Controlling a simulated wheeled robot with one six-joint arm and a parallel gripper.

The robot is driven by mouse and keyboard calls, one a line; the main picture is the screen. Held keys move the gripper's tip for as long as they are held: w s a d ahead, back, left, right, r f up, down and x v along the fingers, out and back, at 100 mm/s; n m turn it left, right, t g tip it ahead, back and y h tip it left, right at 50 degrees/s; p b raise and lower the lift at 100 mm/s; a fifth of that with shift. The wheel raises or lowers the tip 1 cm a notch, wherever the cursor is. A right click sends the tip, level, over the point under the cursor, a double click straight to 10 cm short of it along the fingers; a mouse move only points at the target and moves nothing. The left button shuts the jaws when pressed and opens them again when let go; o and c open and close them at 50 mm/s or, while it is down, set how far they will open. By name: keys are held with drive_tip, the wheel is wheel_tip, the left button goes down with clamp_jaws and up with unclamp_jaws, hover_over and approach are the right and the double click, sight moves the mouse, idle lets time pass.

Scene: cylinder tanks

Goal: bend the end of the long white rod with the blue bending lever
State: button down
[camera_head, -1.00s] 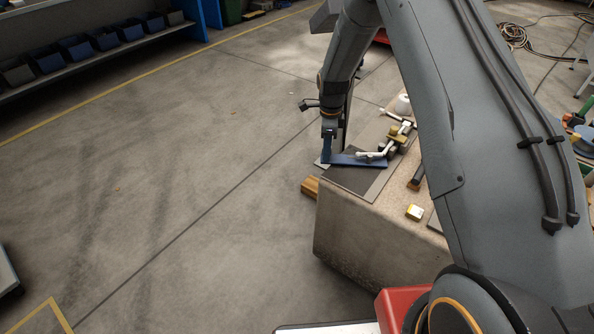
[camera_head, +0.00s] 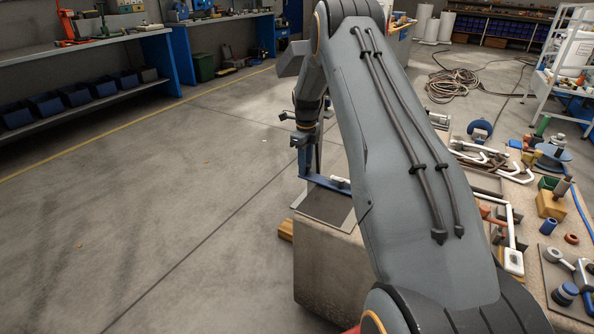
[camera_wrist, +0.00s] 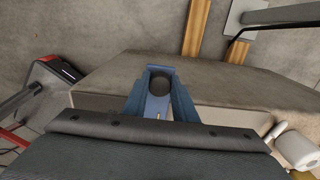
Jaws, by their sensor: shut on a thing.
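The blue bending lever (camera_head: 322,184) lies low across the near-left end of the bench, over a dark plate (camera_head: 325,204). My gripper (camera_head: 304,165) reaches down at its left end and is shut on it. In the wrist view my gripper (camera_wrist: 158,80) has its blue fingers on either side of a dark round knob, with a blue strip of the lever (camera_wrist: 156,106) below it. A short white piece, perhaps the long white rod (camera_head: 340,182), shows beside the lever. My arm hides the rest of it and the lever's right end.
The bench (camera_head: 330,255) carries white pipes, an orange-yellow block (camera_head: 550,204) and a blue cylinder (camera_head: 548,226) on the right. Floor to the left is clear. A white roll (camera_wrist: 297,148) shows in the wrist view.

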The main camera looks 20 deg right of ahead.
drive_tip(key=shift+s+d, duration=0.15)
drive_tip(key=shift+d, duration=0.15)
drive_tip(key=c, duration=1.4)
unclamp_jaws()
drive_tip(key=shift+s+d, duration=0.1)
drive_tip(key=shift+d, duration=0.05)
drive_tip(key=shift+c, duration=0.2)
drive_tip(key=shift+a, duration=0.3)
wheel_tip(320, 180, up, 8)
drive_tip(key=shift+f, duration=0.2)
drive_tip(key=shift+r, duration=0.1)
